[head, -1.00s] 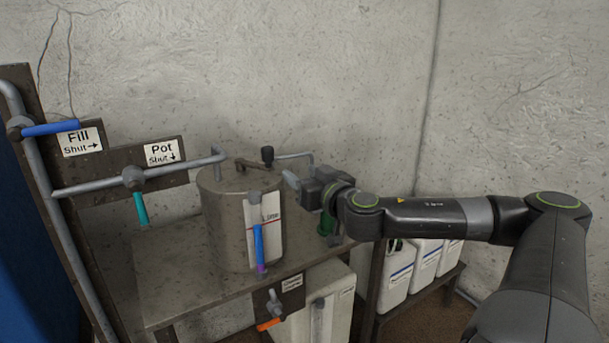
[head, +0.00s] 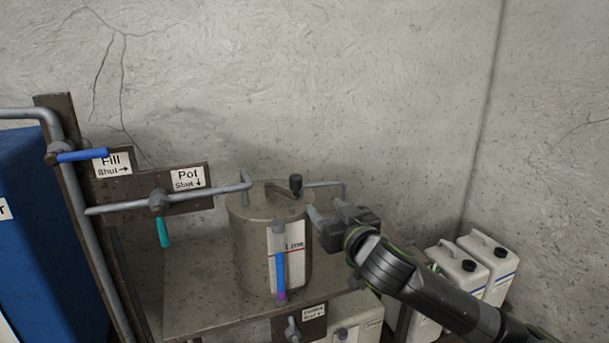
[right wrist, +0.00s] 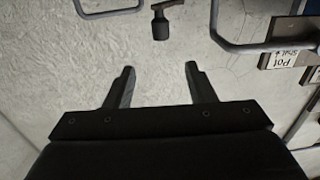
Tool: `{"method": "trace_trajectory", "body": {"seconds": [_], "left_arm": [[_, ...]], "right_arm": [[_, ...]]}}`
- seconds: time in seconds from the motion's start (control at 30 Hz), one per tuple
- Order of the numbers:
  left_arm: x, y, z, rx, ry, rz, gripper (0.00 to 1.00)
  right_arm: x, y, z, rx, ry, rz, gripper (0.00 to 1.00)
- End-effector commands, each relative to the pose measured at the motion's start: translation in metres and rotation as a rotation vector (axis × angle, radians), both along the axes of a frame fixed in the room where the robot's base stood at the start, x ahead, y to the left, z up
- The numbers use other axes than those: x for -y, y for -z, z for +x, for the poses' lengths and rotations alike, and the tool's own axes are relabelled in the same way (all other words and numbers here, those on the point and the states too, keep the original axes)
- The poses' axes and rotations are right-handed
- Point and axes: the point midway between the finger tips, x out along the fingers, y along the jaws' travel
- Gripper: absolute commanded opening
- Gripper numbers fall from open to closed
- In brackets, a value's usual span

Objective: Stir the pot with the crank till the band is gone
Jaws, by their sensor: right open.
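The metal pot (head: 245,245) stands on a brown stand. Its crank (head: 280,188) lies across the lid and ends in an upright black knob (head: 296,184). A gauge (head: 281,260) on the pot's front shows a blue column with a short purple band (head: 281,295) at its bottom. My right gripper (head: 314,214) is open just right of the pot's rim, below and right of the knob in the picture, apart from it. In the right wrist view the knob (right wrist: 160,25) is beyond the empty gap between the fingers (right wrist: 161,82). My left gripper is not in view.
White jugs (head: 490,262) stand at right. The stand top (head: 195,285) is bare left of the pot.

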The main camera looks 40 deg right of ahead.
Motion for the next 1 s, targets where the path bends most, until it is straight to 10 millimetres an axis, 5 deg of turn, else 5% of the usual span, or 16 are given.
{"method": "trace_trajectory", "body": {"seconds": [0.27, 1.0], "left_arm": [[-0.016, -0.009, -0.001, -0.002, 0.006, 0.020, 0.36], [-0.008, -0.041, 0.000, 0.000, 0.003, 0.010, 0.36]], "right_arm": [[0.005, -0.001, 0.030, -0.001, 0.001, 0.005, 0.50], [0.026, -0.002, 0.143, -0.001, 0.000, 0.003, 0.50]]}}
